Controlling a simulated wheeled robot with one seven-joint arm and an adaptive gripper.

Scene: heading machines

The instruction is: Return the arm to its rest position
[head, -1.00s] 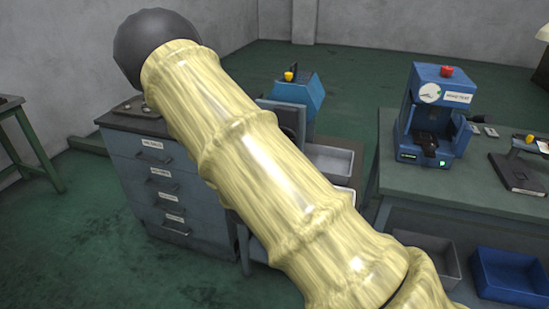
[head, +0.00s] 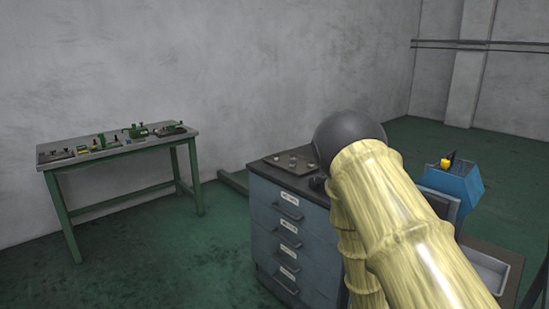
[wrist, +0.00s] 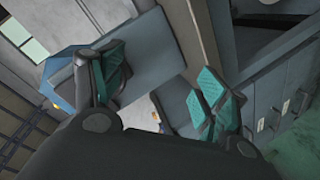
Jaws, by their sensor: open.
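My arm, in a yellow ribbed cover with a dark round joint, reaches in from the lower right of the head view. It hides part of the blue-grey drawer cabinet and the blue machine behind it. My gripper (wrist: 160,90) shows in the wrist view. Its two fingers with teal pads stand wide apart, and nothing is between them. Beyond the fingers are grey panels and drawer fronts at a tilt. The gripper itself does not show in the head view.
A drawer cabinet (head: 290,240) stands close by my arm, with a dark plate (head: 295,162) of small parts on top. A blue machine (head: 455,182) is to the right, near a grey tray (head: 486,270). A green-legged table (head: 130,145) stands left; floor between is clear.

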